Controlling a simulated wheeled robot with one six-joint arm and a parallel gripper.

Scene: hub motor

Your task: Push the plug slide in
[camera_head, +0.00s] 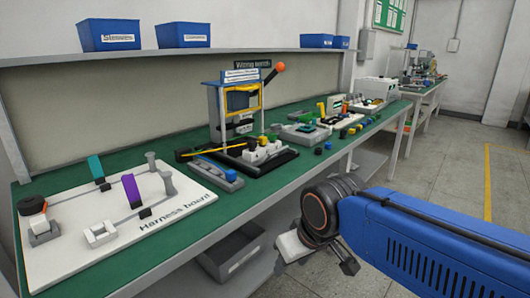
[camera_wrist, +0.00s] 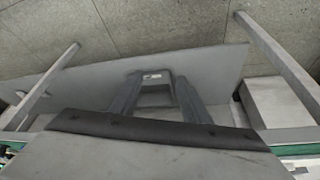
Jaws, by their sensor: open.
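No part in view is clearly marked as the plug slide, and at this size I cannot tell which one it is. A small white open block (camera_head: 101,234) sits at the board's front. My gripper (camera_head: 318,258) hangs in front of the bench edge, low and apart from all these parts. In the wrist view its two grey fingers (camera_wrist: 157,88) are spread with nothing held between them; the floor and lower shelf lie beyond.
The white harness board (camera_head: 75,262) carries posts and coloured clips at the bench's left end. A press with an orange-knobbed lever (camera_head: 215,108) stands behind the blue fixture. A dark bin (camera_head: 228,252) is on the lower shelf. The floor at right is clear.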

